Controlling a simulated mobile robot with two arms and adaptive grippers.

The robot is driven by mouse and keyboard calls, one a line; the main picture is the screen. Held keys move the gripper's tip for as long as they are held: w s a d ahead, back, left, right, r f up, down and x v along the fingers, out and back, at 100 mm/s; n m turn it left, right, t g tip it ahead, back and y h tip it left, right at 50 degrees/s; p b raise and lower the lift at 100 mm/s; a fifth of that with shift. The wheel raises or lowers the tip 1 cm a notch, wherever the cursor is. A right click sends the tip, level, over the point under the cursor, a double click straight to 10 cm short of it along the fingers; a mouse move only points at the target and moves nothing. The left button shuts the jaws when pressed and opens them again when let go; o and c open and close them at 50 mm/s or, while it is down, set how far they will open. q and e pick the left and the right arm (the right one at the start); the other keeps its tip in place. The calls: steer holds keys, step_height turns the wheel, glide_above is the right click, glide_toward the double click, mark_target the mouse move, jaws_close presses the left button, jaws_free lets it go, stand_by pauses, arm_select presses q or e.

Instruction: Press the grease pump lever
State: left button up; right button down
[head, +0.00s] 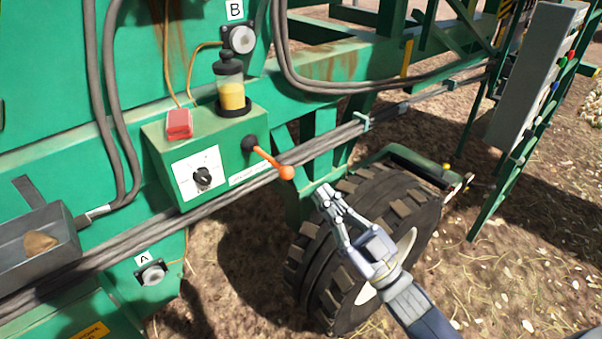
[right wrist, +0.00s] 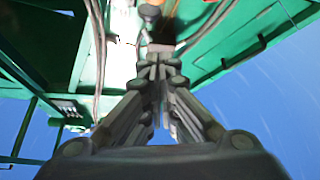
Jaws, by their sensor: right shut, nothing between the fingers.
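The grease pump lever (head: 269,160) is an orange rod with a round orange knob at its end. It sticks out to the right from a black pivot on the green pump box (head: 208,150). My right gripper (head: 325,192) is shut and empty. In the head view it shows just right of and below the lever's knob, apart from it in the picture. My left gripper is not in view.
A grease reservoir (head: 232,92) and red box (head: 179,124) sit on the pump box. Black hoses run below the lever. A large tyre (head: 340,270) stands behind my right gripper. A grey control box (head: 535,75) is at the right, a grey tray (head: 40,250) at the left.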

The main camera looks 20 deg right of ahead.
steer(key=p+x, duration=0.5)
steer(key=x, duration=0.6)
steer(key=shift+w+d+f, duration=0.1)
steer(key=shift+d+f, duration=0.1)
steer(key=shift+f, duration=0.95)
steer(key=shift+d+f, duration=0.25)
steer(key=shift+f, duration=0.9)
